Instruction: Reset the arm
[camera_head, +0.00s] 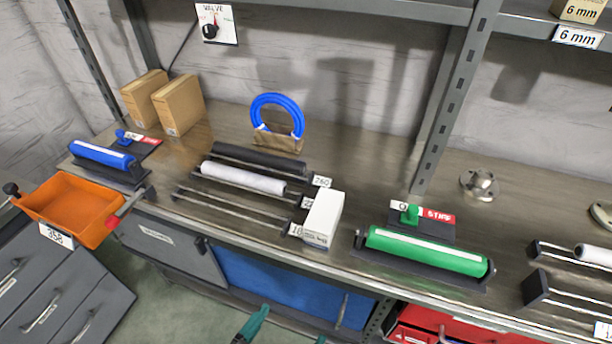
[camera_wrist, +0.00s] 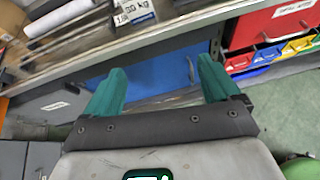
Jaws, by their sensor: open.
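My gripper (camera_wrist: 162,82) shows in the wrist view with its two teal fingers spread wide apart. Nothing is between the fingers; a blue panel (camera_wrist: 160,68) under the workbench lies beyond them. In the head view only parts of the teal fingers of my gripper (camera_head: 286,332) show at the bottom edge, below and in front of the workbench (camera_head: 350,130). The rest of my arm is out of the head view. My gripper touches nothing that I can see.
The workbench carries a blue roller (camera_head: 103,155), a green roller (camera_head: 425,250), a rack with a white roller (camera_head: 243,178) and a white box (camera_head: 323,218). An orange tray (camera_head: 70,205) stands at the left. Red drawers (camera_wrist: 268,25) and coloured bins are right of my gripper.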

